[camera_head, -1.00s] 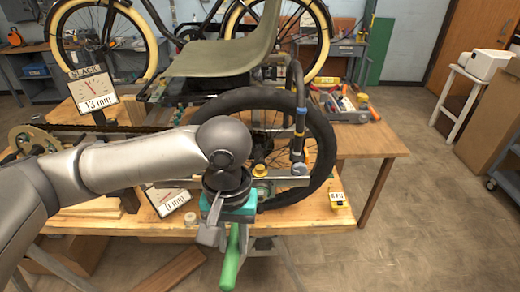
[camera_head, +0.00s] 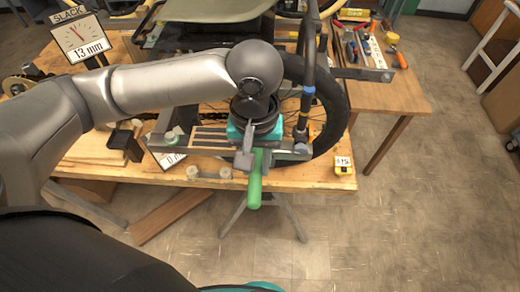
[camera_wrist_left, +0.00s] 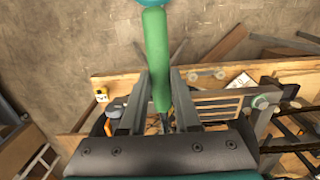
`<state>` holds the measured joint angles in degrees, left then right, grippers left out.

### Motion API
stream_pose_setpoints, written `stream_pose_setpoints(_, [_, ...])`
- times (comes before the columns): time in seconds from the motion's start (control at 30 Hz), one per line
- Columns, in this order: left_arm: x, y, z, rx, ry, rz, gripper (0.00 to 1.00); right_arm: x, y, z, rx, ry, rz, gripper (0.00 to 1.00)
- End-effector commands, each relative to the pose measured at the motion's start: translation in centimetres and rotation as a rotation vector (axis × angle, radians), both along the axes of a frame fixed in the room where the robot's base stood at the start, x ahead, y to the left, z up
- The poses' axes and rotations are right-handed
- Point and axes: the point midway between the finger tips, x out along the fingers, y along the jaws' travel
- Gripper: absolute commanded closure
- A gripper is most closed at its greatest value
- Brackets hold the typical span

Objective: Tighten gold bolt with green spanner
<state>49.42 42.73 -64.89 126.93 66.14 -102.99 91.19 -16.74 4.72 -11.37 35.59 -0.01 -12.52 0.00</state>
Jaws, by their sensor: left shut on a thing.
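My left gripper (camera_head: 250,152) is over the front edge of the workbench, below the trike wheel's axle area. It is shut on the green spanner (camera_head: 254,188), whose green handle sticks out toward me past the bench edge. In the left wrist view the green handle (camera_wrist_left: 156,50) runs between the two fingers (camera_wrist_left: 158,100). The spanner's head is hidden by the gripper in the head view. I cannot make out the gold bolt; the gripper and wrist cover that area. My right gripper is not in view.
The black-tyred wheel (camera_head: 340,105) stands behind the gripper. A slack gauge (camera_head: 82,38) reads 13 mm; a second gauge (camera_head: 170,155) is partly hidden. A small yellow box (camera_head: 343,165) sits at the bench's front edge. A tool tray (camera_head: 365,60) is at right.

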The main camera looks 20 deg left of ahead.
Motion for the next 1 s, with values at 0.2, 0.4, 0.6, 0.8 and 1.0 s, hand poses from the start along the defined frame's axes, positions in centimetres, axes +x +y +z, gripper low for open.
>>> stream_pose_setpoints(0.2, [0.0, 0.0, 0.1, 0.0, -0.001, 0.0, 1.0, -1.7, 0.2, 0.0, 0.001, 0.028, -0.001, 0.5])
stream_pose_setpoints(0.4, [0.0, 0.0, 0.3, 0.0, 0.0, 0.001, 1.0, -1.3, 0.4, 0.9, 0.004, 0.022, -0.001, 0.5])
stream_pose_setpoints(0.6, [-0.1, 0.0, -1.1, 0.0, 0.002, -0.001, 1.0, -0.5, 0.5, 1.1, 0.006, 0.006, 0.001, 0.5])
stream_pose_setpoints(0.8, [-0.1, 0.0, -3.1, 0.0, 0.001, 0.0, 1.0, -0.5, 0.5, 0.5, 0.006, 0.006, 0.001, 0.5])
stream_pose_setpoints(1.0, [0.0, 0.0, -4.5, -0.001, 0.0, 0.0, 1.0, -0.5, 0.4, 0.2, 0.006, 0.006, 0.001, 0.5])
